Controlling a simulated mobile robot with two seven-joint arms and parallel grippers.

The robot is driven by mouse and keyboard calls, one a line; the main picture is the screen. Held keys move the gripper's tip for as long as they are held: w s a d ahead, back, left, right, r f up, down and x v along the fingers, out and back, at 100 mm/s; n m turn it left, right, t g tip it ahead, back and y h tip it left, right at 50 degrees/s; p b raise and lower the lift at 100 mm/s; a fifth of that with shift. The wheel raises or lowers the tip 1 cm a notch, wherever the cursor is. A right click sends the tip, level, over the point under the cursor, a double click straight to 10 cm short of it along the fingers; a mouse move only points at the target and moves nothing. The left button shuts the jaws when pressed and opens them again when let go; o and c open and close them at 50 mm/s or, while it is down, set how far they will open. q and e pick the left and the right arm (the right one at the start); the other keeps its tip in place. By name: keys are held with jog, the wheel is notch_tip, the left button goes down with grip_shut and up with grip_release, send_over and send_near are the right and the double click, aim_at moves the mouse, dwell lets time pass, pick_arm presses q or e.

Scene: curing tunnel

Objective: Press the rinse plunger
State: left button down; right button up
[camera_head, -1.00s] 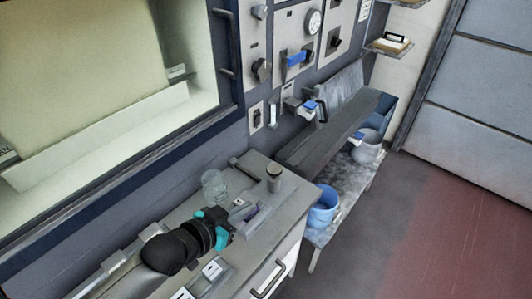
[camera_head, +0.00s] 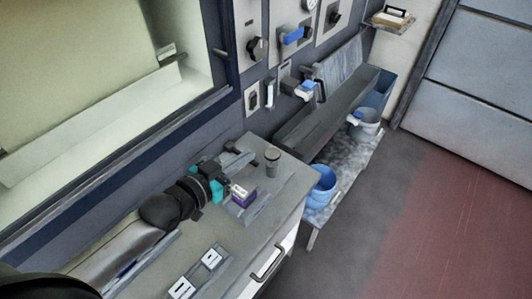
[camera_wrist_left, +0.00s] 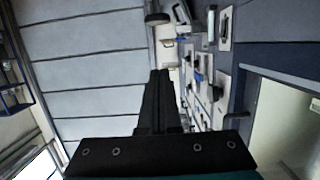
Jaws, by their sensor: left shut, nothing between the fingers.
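Above the grey sink trough (camera_head: 325,120) a white fitting with a blue part (camera_head: 303,88) and a black handle sticks out from the wall. I cannot tell for sure whether this is the rinse plunger. My left gripper (camera_head: 242,157) reaches over the counter from the left, apart from that fitting and to its lower left. In the left wrist view its black fingers (camera_wrist_left: 160,76) are together with nothing between them. The wall panels show beyond them there. My right gripper is in neither current view.
The counter (camera_head: 230,240) below my left arm carries a grey cylinder with a dark top (camera_head: 272,158), a purple and white box (camera_head: 243,192) and white labelled pieces. A blue bucket (camera_head: 322,190) stands under the trough. The floor at right is clear.

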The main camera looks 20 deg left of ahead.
pick_arm(q)
send_over(272, 154)
jog(key=s, duration=0.2)
notch_tip(272, 154, down, 2)
jog(key=shift+s+a+f+b, duration=0.1)
jog(key=shift+a+f+b, duration=0.1)
jog(key=shift+f, duration=0.45)
jog(key=shift+w+a+f+b, duration=0.1)
jog(key=shift+f+b, duration=0.1)
jog(key=shift+f, duration=0.5)
jog(key=shift+s+a+f+b, duration=0.1)
jog(key=shift+a+f+b, duration=0.1)
jog(key=shift+f, duration=0.45)
